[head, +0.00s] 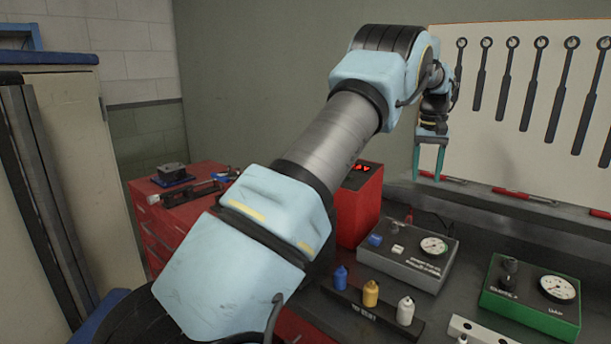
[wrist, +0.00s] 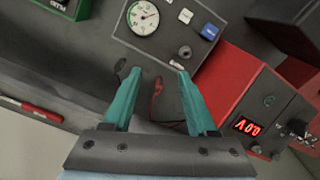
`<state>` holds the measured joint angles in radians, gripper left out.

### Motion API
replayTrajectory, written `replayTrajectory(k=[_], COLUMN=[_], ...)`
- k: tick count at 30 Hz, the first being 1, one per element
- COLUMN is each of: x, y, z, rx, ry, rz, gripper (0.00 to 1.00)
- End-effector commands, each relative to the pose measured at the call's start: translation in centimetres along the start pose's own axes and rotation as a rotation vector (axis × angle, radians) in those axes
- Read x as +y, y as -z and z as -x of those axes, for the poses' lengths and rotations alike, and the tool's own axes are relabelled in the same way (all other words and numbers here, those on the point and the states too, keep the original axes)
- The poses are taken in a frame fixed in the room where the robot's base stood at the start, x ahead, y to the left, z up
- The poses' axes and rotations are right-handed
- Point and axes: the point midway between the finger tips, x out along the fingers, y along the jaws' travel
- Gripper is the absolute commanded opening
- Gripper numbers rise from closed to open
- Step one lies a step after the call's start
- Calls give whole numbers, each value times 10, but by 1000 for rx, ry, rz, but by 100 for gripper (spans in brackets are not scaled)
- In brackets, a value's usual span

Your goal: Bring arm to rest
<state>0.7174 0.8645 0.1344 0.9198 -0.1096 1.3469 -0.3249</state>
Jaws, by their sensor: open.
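My gripper (head: 430,160) is at the end of my raised arm, in front of the tool board and above the back of the bench. Its two teal fingers point down. In the wrist view my gripper (wrist: 158,95) is open, with a wide gap and nothing held between the fingers. My arm reaches across the middle of the head view, from the lower left to the upper right, and hides part of the bench and wall behind it.
The bench (head: 470,245) holds a red box with a lit display (head: 358,205), a grey gauge box (head: 412,258), a green gauge box (head: 530,300) and small bottles in a rack (head: 345,298). Wrenches hang on the board (head: 490,140). A red cabinet (head: 160,225) stands left.

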Motion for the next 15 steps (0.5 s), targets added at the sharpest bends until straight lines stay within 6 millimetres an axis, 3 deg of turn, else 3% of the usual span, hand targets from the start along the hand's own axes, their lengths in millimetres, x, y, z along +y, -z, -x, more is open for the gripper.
replayTrajectory(k=[8, 11, 15], x=[-58, -85, -136], y=[-6, -14, -36], z=[2, 1, 0], rx=[21, 33, 57], ry=[-10, -14, -18], rz=[44, 62, 93], gripper=[58, 58, 58])
